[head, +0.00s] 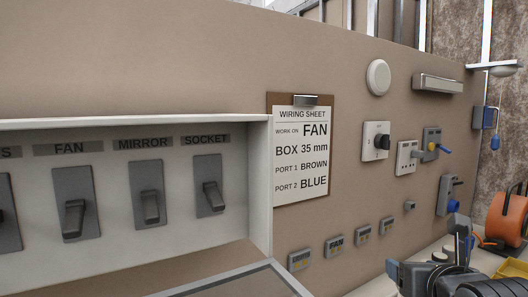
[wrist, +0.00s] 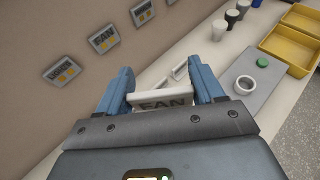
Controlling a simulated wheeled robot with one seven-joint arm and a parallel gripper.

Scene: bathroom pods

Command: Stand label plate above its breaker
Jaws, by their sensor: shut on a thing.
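My gripper (wrist: 163,88) is shut on a white label plate (wrist: 178,99) marked FAN, held between its two blue fingers. In the head view my gripper is at the lower right, and the plate cannot be made out there. The white breaker box (head: 262,190) on the wall at left holds several grey breakers under dark name strips. The FAN breaker (head: 74,200) is under the FAN strip (head: 68,148). The MIRROR breaker (head: 148,194) and SOCKET breaker (head: 209,185) are to its right. My gripper is well right of and below the box.
A wiring sheet (head: 302,150) reading "work on FAN" hangs beside the box. Small wall plates (head: 335,245), one marked FAN, run below it. Switches and sockets (head: 376,142) are further right.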

